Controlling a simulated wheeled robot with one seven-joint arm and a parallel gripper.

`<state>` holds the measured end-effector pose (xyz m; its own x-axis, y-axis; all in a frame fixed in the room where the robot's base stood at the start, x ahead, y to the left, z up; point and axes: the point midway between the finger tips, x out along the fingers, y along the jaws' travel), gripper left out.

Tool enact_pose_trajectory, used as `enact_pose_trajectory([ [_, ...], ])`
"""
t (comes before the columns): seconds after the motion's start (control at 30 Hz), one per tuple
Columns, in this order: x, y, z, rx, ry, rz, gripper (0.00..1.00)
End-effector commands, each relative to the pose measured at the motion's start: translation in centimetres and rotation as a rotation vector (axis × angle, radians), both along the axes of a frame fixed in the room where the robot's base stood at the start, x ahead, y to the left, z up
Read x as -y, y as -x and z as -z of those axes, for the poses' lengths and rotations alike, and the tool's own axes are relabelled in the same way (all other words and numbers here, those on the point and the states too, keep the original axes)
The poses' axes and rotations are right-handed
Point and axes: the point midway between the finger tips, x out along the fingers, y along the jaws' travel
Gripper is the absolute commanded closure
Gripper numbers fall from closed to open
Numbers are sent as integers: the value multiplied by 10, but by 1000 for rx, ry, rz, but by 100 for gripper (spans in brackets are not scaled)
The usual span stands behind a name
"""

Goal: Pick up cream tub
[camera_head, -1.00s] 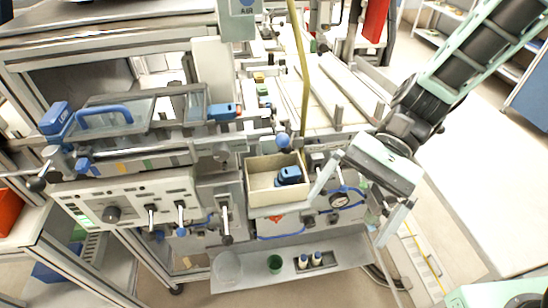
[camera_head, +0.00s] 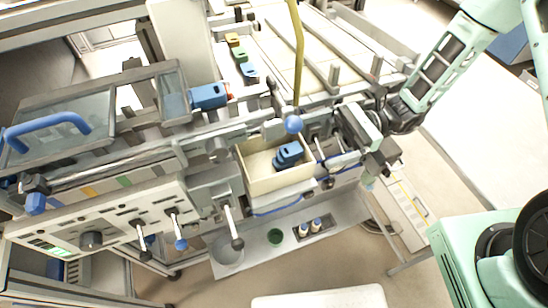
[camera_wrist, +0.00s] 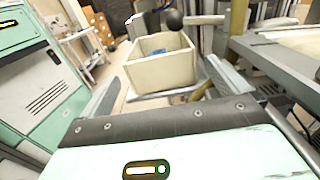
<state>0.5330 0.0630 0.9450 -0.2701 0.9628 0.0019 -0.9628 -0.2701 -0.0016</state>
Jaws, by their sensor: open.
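The cream tub (camera_head: 284,185) is an open square box on the machine's front ledge, near the middle of the head view. Blue parts (camera_head: 288,154) lie inside it. My gripper (camera_head: 350,165) is just right of the tub, its fingers apart. In the wrist view the tub (camera_wrist: 163,73) stands upright ahead, beyond and between the two open fingers, with a gap to it. Nothing is held. A dark ball knob partly covers the tub's far rim in that view.
A blue ball knob (camera_head: 293,124) and a yellow hose (camera_head: 298,50) are close behind the tub. A lower shelf holds a green cup (camera_head: 275,237) and two small bottles (camera_head: 310,225). A blue-handled clear cover (camera_head: 50,130) is at left.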

Motion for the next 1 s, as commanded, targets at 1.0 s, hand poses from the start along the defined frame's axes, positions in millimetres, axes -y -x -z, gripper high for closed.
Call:
enact_pose_trajectory([
  [1.0,-68,21,-2,-1,1,-6,28],
])
